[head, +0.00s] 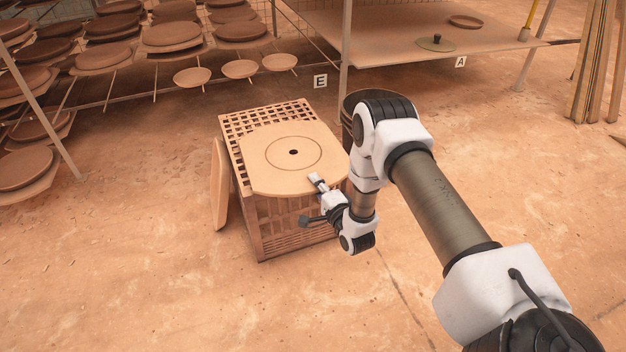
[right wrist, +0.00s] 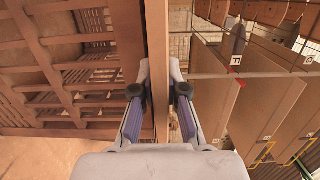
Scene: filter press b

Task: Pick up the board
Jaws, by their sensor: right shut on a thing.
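The board (head: 270,175) is a flat tan plate with a small dark centre hole and a thin ring drawn around it. It lies flat over the top of a slatted brown crate (head: 262,235), with its near right edge reaching past the crate. My right gripper (head: 317,181) is shut on that edge. In the right wrist view the board (right wrist: 157,50) shows edge-on between the fingers (right wrist: 158,85). I cannot tell whether the board still touches the crate. My left gripper is not in view.
Another board (head: 219,185) leans on the crate's left side. A dark bin (head: 350,103) stands behind my right arm. Racks of round plates (head: 105,57) fill the back left. A table (head: 400,45) marked A stands at the back. The floor in front is clear.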

